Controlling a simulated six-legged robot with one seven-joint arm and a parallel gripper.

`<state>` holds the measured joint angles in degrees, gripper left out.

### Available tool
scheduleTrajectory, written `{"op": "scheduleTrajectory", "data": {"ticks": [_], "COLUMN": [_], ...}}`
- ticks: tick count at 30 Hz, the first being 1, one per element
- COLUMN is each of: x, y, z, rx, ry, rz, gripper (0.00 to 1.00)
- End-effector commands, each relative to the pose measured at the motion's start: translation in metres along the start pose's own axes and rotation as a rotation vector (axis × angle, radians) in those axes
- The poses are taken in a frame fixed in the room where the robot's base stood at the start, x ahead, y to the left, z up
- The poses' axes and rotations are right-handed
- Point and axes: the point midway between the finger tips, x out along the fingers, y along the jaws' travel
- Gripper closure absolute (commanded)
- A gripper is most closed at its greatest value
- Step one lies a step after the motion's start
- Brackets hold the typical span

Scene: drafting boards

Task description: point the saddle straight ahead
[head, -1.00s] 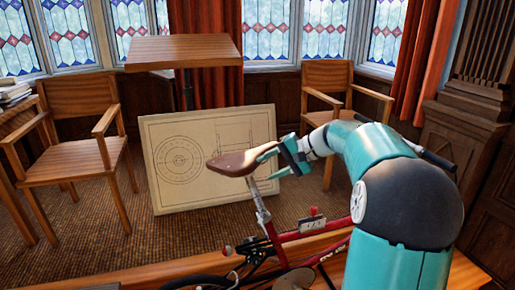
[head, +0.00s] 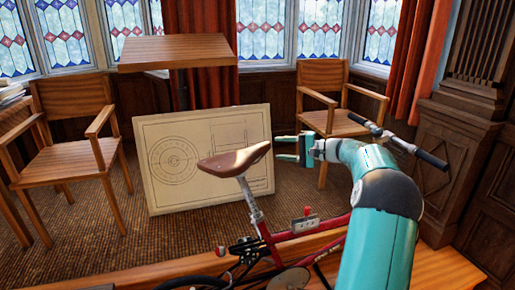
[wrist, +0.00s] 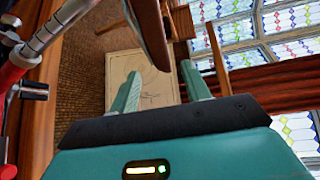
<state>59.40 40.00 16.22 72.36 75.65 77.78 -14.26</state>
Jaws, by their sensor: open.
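The brown saddle (head: 232,163) sits on the silver seat post (head: 250,200) of a red bicycle (head: 310,240). In the head view it lies lengthwise across the picture, its right end a little higher. My gripper (head: 284,149) is open and empty, just right of the saddle's right end and apart from it. In the wrist view the saddle (wrist: 152,30) comes down from the top, its narrow end near the space between my two fingers (wrist: 160,88). The handlebar (head: 405,145) is to the right, beyond my arm, which hides part of the bicycle.
A large drawing board (head: 205,185) leans behind the saddle. Wooden armchairs stand at the left (head: 70,160) and behind my gripper (head: 335,120). A small table (head: 178,52) stands at the back. Carpet (head: 95,255) lies open at the left.

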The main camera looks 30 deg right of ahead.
Motion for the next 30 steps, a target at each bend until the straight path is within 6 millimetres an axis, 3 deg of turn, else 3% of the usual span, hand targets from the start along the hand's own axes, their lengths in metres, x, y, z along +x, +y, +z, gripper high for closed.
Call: {"op": "scheduleTrajectory", "data": {"ticks": [6, 12, 17, 25, 30], "x": [0.047, 0.081, 0.093, 0.094, 0.094], "y": [0.000, -0.001, 0.000, -0.001, -0.001], "z": [0.001, 0.001, 0.001, 0.000, 0.000], "rx": [0.000, -0.002, -0.001, -0.001, -0.001], "ry": [-0.005, -0.005, -0.005, -0.004, -0.004], "rz": [0.000, 0.001, 0.001, 0.001, 0.001], "gripper": [0.53, 0.53, 0.53, 0.53, 0.84]}}
